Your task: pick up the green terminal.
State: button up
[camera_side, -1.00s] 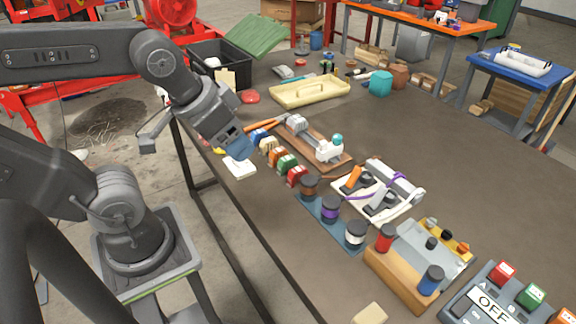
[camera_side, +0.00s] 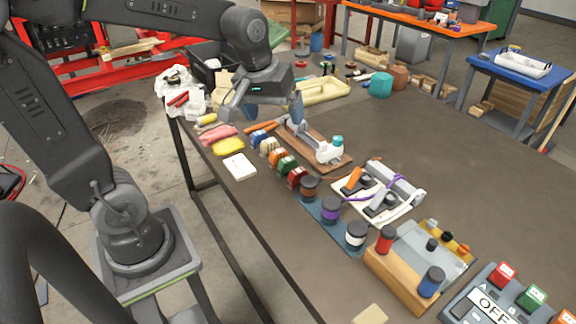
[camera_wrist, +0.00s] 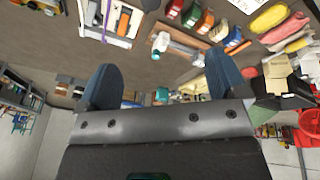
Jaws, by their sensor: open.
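The green terminal (camera_side: 287,164) is a small block in a row of coloured terminals on the table. It sits between an orange one (camera_side: 277,155) and a red one (camera_side: 297,177). In the wrist view the green terminal (camera_wrist: 192,15) is near the top edge, beyond my right-hand finger. My gripper (camera_side: 266,108) is open and empty. It is raised above the table, behind the row in the side view. Its two blue fingers stand wide apart in the wrist view (camera_wrist: 163,75).
A wooden board with a grey clamp (camera_side: 328,150) lies just right of the row. Brown, purple and white knobs (camera_side: 331,208) continue the line to the front. A white pad (camera_side: 239,167) and yellow and pink cloths (camera_side: 218,134) lie left.

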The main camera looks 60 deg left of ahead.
jog(key=w+a+f+n+g, duration=0.2)
jog(key=w+a+f+n, duration=0.4)
jog(key=w+a, duration=0.15)
jog(key=n+g, duration=0.1)
jog(key=n, duration=0.3)
send_over(288, 159)
notch_tip(288, 159, down, 7)
jog(key=shift+h, duration=0.3)
jog(key=f, duration=0.9)
jog(key=shift+w+a, duration=0.1)
jog(key=shift+w, duration=0.1)
jog(key=shift+s+f, duration=0.15)
jog(key=shift+f, duration=1.3)
jog(key=shift+s+f, duration=0.1)
jog(key=shift+f, duration=1.3)
jog(key=c, duration=1)
jog(key=shift+r, duration=0.15)
